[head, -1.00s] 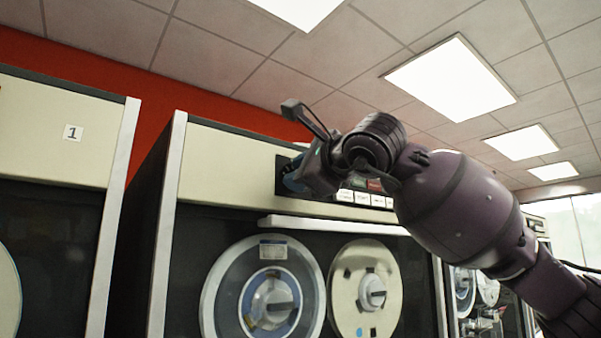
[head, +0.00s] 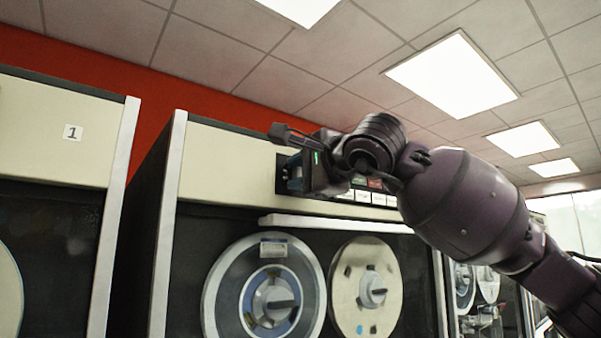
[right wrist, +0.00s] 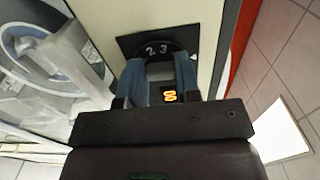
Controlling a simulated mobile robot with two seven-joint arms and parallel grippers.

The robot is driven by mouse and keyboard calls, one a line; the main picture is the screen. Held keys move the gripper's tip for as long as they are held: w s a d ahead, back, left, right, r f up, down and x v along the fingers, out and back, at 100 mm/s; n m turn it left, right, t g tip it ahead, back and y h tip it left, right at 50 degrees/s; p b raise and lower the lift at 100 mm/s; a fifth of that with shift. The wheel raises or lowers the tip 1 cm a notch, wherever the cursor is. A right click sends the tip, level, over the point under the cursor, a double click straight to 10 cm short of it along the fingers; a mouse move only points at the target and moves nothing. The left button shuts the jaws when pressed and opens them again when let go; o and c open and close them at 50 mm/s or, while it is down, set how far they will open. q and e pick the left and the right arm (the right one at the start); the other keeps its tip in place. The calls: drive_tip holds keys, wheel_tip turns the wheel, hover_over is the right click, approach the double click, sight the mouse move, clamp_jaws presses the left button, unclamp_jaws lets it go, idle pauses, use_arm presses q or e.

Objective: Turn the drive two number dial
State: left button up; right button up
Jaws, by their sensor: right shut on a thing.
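The number dial (right wrist: 158,50) is a dark round knob with white figures, a 2 and a 3 among them, on a black square plate (right wrist: 128,44) in the right wrist view. My right gripper (right wrist: 156,82) has its blue fingers on both sides of the dial and is shut on it. In the head view the right gripper (head: 294,174) is at the black plate (head: 281,172) on the upper cream panel of the tape drive (head: 215,165). There the gripper hides the dial. My left gripper is not in view.
A row of small buttons (head: 370,198) sits just right of the dial, partly behind my wrist. Below, a white ledge (head: 330,225) juts out above two tape reels (head: 265,300). A neighbouring drive labelled 1 (head: 72,132) stands at left. Free room lies above the drives.

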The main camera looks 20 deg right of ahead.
drive_tip(key=o, duration=0.9)
drive_tip(key=b+v, duration=0.2)
drive_tip(key=v, duration=0.9)
